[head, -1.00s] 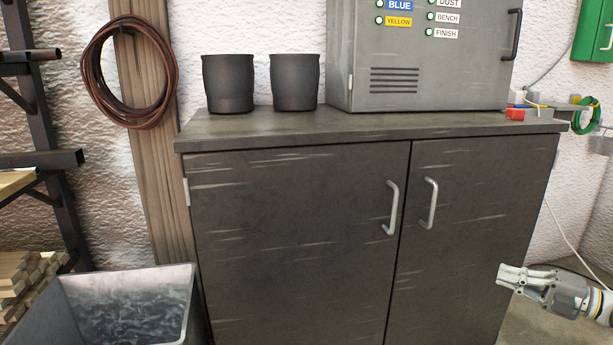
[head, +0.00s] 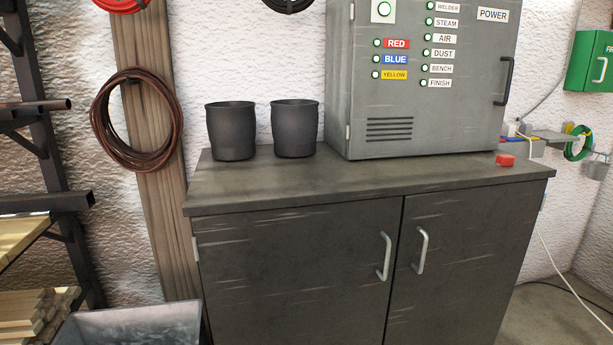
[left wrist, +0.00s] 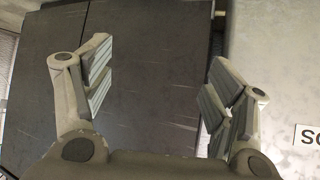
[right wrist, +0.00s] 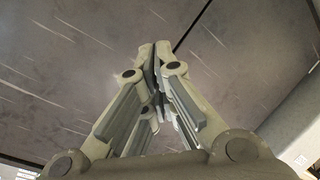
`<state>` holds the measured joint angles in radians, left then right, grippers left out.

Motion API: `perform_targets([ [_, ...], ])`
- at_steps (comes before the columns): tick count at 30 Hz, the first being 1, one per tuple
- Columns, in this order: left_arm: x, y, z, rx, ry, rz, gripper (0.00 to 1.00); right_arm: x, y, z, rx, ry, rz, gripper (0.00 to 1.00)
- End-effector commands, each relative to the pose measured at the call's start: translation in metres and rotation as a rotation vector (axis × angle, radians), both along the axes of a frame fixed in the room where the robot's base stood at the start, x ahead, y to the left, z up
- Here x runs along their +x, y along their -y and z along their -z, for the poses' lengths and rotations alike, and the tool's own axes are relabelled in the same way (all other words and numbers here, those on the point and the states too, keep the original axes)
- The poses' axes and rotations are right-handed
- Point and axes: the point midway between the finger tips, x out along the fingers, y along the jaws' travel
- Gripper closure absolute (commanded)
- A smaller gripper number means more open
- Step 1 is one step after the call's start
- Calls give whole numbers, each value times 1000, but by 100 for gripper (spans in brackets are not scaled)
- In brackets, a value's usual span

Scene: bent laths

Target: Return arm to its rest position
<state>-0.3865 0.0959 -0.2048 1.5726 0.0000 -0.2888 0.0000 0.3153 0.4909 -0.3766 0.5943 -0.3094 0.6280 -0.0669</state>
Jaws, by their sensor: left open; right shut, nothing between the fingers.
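Neither gripper shows in the head view. In the left wrist view my left gripper (left wrist: 160,90) has its fingers wide apart, with nothing between them. A dark, scratched surface lies beyond it. In the right wrist view my right gripper (right wrist: 156,50) has its fingertips together and holds nothing. A dark cabinet front with a seam is beyond it. In the head view the dark cabinet (head: 300,270) stands with both doors closed, each with a silver handle.
On the cabinet top are two black cups (head: 232,130) and a grey control box (head: 425,80) with labelled lights. A metal bin (head: 130,325) and a rack with wood (head: 30,315) are at left. Floor shows at right.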

Motion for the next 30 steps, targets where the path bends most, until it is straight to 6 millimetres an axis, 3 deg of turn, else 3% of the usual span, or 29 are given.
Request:
perform_targets([
  [1, -19, -5, 6, 16, -70, -2, 22, -29, -10, 13, 38, -89, 61, 100],
  [6, -89, -24, 56, 65, -277, -7, 22, -134, -37, 85, 132, -387, 277, 100],
  [9, -131, -35, 75, 90, -386, -11, 22, -203, -55, 115, 171, -553, 387, 100],
  [13, -187, -49, 90, 120, -512, -14, 22, -297, -81, 139, 212, -762, 516, 100],
  [18, -255, -66, 96, 151, -654, -18, 22, -412, -117, 149, 244, -1005, 655, 100],
  [21, -285, -73, 96, 165, -713, -20, 22, -463, -135, 148, 256, -1109, 713, 100],
  [24, -304, -78, 97, 174, -752, -21, 22, -496, -146, 146, 263, -1180, 751, 100],
  [27, -314, -80, 97, 178, -772, -22, 22, -513, -152, 145, 266, -1215, 770, 100],
  [30, -316, -80, 98, 179, -774, -22, 22, -516, -154, 145, 266, -1223, 774, 100],
])
